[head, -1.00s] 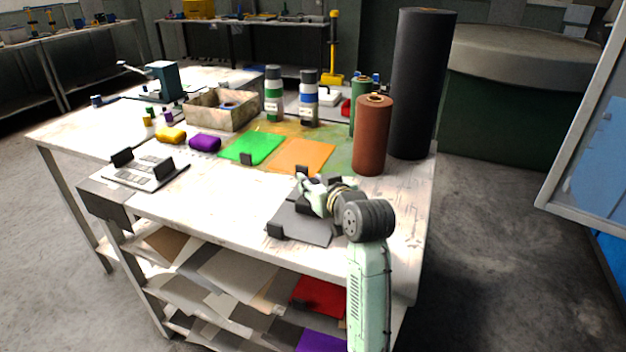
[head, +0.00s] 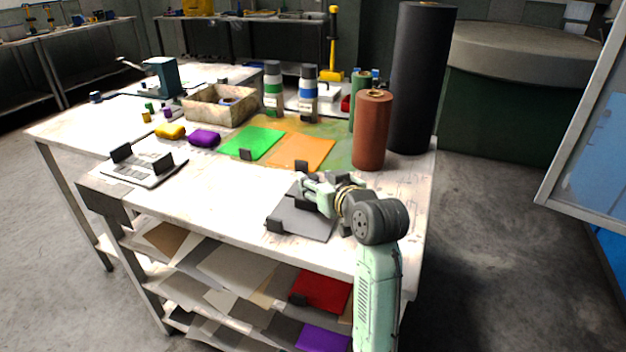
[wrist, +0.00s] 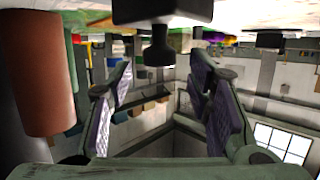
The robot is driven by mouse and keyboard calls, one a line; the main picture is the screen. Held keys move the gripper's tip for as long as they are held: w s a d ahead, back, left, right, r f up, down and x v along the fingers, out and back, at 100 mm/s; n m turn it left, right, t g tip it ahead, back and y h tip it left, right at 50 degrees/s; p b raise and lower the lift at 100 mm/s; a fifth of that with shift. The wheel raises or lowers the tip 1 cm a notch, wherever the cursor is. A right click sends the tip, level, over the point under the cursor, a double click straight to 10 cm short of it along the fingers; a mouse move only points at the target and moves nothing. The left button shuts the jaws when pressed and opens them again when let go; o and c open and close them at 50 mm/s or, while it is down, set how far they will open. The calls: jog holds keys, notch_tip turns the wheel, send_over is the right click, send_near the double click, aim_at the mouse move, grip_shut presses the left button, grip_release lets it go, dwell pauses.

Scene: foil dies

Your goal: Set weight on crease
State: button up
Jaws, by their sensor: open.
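A grey plate (head: 315,228) lies on the bench's front right part, with a small black block (head: 275,226) at its near left corner. My gripper (head: 306,190) is low over the plate's far side. In the wrist view, which looks upside down, my gripper (wrist: 158,85) is open, its two purple-padded fingers apart. A dark block with a short stem and knob (wrist: 158,52) shows beyond and between the fingertips; nothing is gripped. Whether it is the weight I cannot tell. A green sheet (head: 262,138) and an orange sheet (head: 305,148) lie farther back. No crease is discernible.
A brown roll (head: 372,130) and a tall black roll (head: 420,80) stand upright at the right. Two bottles, a box (head: 220,110), yellow and purple lumps and a tray (head: 140,175) are farther left. The bench (head: 220,195) is clear left of the plate.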

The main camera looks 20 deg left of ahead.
jog(key=b+v, duration=0.1)
jog(key=v, duration=0.7)
jog(key=shift+s+d, duration=0.25)
jog(key=shift+d, duration=0.05)
jog(key=shift+r, duration=0.1)
